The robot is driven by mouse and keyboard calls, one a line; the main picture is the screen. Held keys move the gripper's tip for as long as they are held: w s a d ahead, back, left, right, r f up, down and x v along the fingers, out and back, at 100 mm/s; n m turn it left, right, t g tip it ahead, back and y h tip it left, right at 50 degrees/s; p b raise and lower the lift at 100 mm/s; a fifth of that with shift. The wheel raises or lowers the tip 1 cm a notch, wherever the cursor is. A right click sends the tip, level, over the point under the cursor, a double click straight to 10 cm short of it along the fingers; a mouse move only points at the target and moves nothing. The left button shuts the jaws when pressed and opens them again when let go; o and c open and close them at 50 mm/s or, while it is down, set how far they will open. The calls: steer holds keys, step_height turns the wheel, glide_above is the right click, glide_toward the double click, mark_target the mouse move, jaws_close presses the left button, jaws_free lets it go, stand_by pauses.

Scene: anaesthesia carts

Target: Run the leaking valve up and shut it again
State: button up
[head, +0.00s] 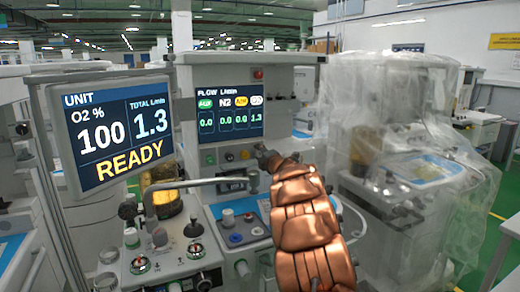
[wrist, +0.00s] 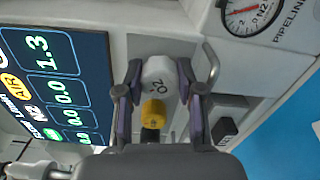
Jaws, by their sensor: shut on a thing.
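A white knob marked O2 (wrist: 160,72) sits on the machine front in the wrist view. My gripper (wrist: 159,88) is shut on it, one finger on each side. A yellow knob (wrist: 153,108) shows just below the white one, between the fingers. The flow screen (head: 230,103) reads 1.3 in its last, white-labelled column and 0.0 in the others. It also shows turned in the wrist view (wrist: 60,80). In the head view my copper-coloured arm hides the O2 knob, and my gripper (head: 266,157) is only partly seen.
The unit monitor (head: 110,130) at left reads O2 100, total 1.3, READY. A grey bar (head: 195,183) crosses in front of the machine. A pressure gauge (wrist: 247,12) marked PIPELINE is close beside my gripper. A plastic-wrapped cart (head: 410,150) stands at right.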

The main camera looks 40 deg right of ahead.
steer(key=m+p, duration=0.3)
steer(key=m, duration=0.1)
steer(key=shift+r+m, duration=0.15)
steer(key=shift+m, duration=0.15)
steer(key=shift+f+m+p, duration=0.2)
steer(key=shift+m+p, duration=1.1)
steer(key=shift+m, duration=0.1)
steer(key=o, duration=0.9)
steer(key=shift+d, duration=0.1)
steer(key=v, duration=1.2)
